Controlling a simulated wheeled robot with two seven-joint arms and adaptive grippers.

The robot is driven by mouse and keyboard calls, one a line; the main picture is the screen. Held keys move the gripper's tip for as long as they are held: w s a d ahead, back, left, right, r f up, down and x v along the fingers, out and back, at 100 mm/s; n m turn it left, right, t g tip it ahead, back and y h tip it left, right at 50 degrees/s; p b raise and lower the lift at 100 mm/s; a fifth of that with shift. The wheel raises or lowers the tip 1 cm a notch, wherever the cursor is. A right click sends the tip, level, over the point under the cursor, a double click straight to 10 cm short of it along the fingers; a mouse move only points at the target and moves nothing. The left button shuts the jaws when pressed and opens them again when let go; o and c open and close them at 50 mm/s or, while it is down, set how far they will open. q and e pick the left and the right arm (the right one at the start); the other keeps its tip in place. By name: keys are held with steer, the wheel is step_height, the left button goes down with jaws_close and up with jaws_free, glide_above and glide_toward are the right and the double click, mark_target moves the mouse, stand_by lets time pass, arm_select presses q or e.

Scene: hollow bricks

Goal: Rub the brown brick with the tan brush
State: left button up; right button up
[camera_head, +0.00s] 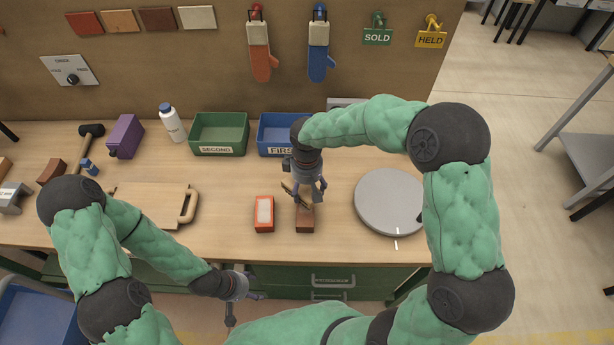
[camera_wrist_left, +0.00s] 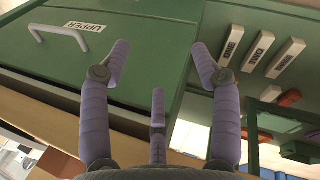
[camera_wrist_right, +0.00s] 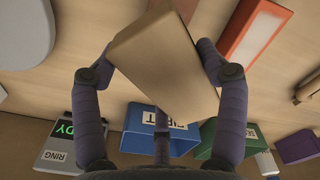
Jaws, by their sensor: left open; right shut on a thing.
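The brown brick (camera_head: 305,222) lies on the workbench near its front edge, directly below my right gripper (camera_head: 305,190). My right gripper is shut on a tan block, which I take to be the tan brush (camera_wrist_right: 168,75). In the right wrist view it sits tilted between the fingers and covers most of what lies beneath. In the head view the hand mostly hides the brush. I cannot tell whether it touches the brick. My left gripper (camera_head: 241,296) is open and empty, low in front of the bench; its spread fingers show in the left wrist view (camera_wrist_left: 162,62).
An orange block with a pale top (camera_head: 264,213) lies left of the brick. A round grey disc (camera_head: 390,202) lies to the right. Green (camera_head: 218,151) and blue (camera_head: 272,150) bins stand behind. A tan board (camera_head: 150,200) lies left. Green drawers (camera_wrist_left: 150,60) face my left gripper.

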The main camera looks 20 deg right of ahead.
steer(key=shift+w+r, duration=0.15)
steer(key=shift+r, duration=0.45)
steer(key=shift+r+p, duration=1.1)
steer(key=shift+r, duration=0.15)
steer(key=shift+d, duration=0.1)
